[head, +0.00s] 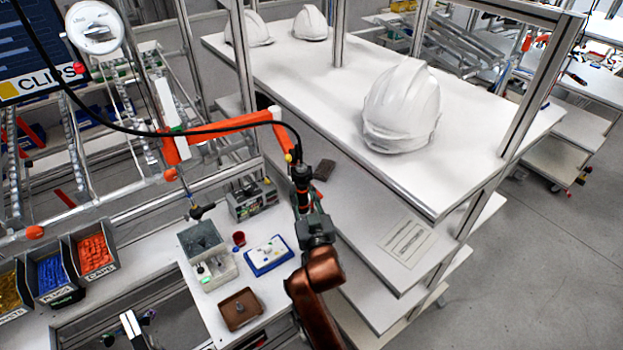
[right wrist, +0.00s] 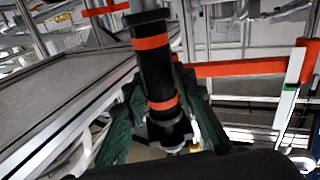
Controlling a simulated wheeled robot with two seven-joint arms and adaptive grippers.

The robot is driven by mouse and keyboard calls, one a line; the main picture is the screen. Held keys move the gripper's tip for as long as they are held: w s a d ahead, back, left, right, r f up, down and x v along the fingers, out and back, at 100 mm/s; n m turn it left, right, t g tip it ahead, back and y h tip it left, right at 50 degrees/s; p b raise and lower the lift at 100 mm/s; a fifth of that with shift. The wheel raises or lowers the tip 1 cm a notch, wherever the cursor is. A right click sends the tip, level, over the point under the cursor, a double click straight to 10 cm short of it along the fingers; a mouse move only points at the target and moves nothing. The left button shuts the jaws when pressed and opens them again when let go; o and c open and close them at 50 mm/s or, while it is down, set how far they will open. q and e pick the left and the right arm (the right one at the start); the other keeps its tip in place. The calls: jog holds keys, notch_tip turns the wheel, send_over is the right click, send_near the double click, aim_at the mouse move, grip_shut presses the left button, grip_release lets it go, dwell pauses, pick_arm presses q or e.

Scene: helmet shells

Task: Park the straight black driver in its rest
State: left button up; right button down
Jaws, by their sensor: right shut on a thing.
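The straight black driver (head: 301,178) is in my right gripper (head: 303,198), upright or nearly so, with a black cable running from its upper end to the left. In the right wrist view the driver (right wrist: 154,75) is a black cylinder with two orange bands. The green fingers of my right gripper (right wrist: 163,115) are shut around its lower part. The driver is just below and beside the free end of an orange arm (head: 235,126). I cannot make out the driver's rest for certain.
A white table (head: 480,125) with a white helmet shell (head: 402,105) stands to the right. Below are a blue-rimmed tray (head: 268,255), a brown tray (head: 240,309) and a clear box (head: 213,272). Labelled parts bins (head: 93,252) are at the left.

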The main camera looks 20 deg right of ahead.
jog(key=w+d+p, duration=0.2)
jog(key=w, duration=0.3)
jog(key=shift+w+d+m, duration=0.25)
jog(key=shift+m, duration=0.15)
jog(key=shift+d+p, duration=0.1)
jog(key=shift+p, duration=0.2)
jog(key=shift+w+d+r+p, duration=0.15)
jog(key=shift+d+p, duration=0.35)
jog(key=shift+d, duration=0.4)
jog(key=c, duration=1.7)
grip_release()
jog(key=shift+a, duration=0.15)
jog(key=shift+o, duration=0.8)
